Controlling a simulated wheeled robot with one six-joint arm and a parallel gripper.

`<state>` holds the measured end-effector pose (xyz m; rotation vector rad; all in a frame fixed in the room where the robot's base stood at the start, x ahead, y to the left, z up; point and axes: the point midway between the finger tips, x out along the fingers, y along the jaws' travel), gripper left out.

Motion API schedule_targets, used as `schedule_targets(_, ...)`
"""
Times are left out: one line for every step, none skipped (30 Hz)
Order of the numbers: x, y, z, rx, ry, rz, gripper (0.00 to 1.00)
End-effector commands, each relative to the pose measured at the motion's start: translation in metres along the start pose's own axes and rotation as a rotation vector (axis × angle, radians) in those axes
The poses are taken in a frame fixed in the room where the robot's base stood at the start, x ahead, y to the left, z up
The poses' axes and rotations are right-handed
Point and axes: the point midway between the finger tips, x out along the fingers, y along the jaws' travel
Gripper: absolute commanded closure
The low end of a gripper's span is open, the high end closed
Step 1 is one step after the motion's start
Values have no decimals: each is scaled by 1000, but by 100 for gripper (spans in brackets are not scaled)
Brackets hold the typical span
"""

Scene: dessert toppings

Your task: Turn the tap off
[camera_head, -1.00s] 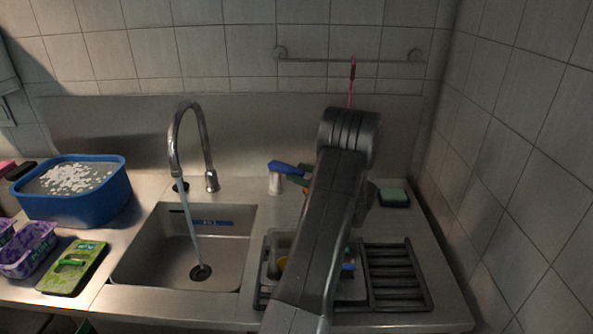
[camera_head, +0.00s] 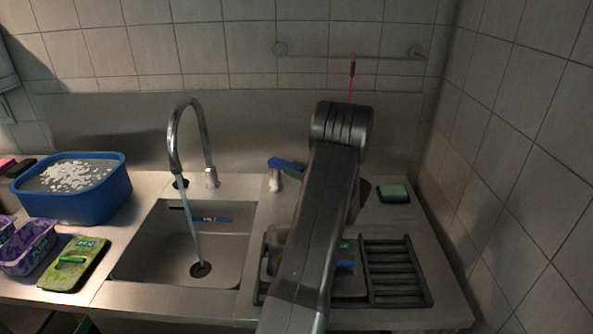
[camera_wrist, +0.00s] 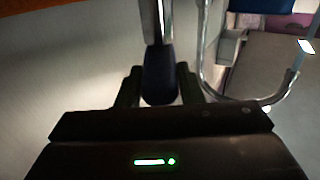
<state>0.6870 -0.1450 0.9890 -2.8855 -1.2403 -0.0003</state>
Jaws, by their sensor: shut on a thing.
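The chrome spout (camera_head: 205,135) arches over the sink (camera_head: 165,245), and a stream of water (camera_head: 191,222) runs from it to the drain. Right of the sink, the tap's blue lever (camera_head: 284,164) sits on a short pale metal base (camera_head: 275,182). My gripper (camera_wrist: 158,84) is shut on the dark blue lever (camera_wrist: 159,66) in the wrist view, with a finger on each side. A shiny metal stem shows beyond it.
A blue tub (camera_head: 75,203) of water with white bits stands at the left. Purple containers (camera_head: 25,245) and a green packet (camera_head: 72,262) lie left of the sink. A dark rack (camera_head: 395,272) and green sponge (camera_head: 393,193) are at the right, near the tiled wall.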

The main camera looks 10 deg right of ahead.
Motion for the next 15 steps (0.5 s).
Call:
schedule_targets(1, -3, 1, -1, 4, 25, 100)
schedule_targets(1, -5, 1, -1, 3, 44, 100)
schedule_targets(1, -7, 1, -1, 3, 71, 100)
schedule_targets(2, -10, 2, -1, 3, 91, 100)
schedule_targets(2, -11, 2, -2, 3, 111, 100)
schedule_targets(2, -13, 2, -2, 3, 136, 100)
schedule_targets(2, -14, 1, -3, 4, 154, 100)
schedule_targets(3, -15, 1, -3, 4, 168, 100)
schedule_targets(3, -17, 1, -3, 4, 186, 100)
schedule_targets(3, -18, 0, -3, 3, 198, 100)
schedule_targets(3, -18, 0, -4, 3, 207, 100)
schedule_targets(2, -19, -1, -4, 4, 218, 100)
schedule_targets(2, -19, -1, -3, 3, 224, 100)
schedule_targets(2, -19, -1, -2, 2, 227, 100)
schedule_targets(2, -19, -1, -2, 2, 230, 100)
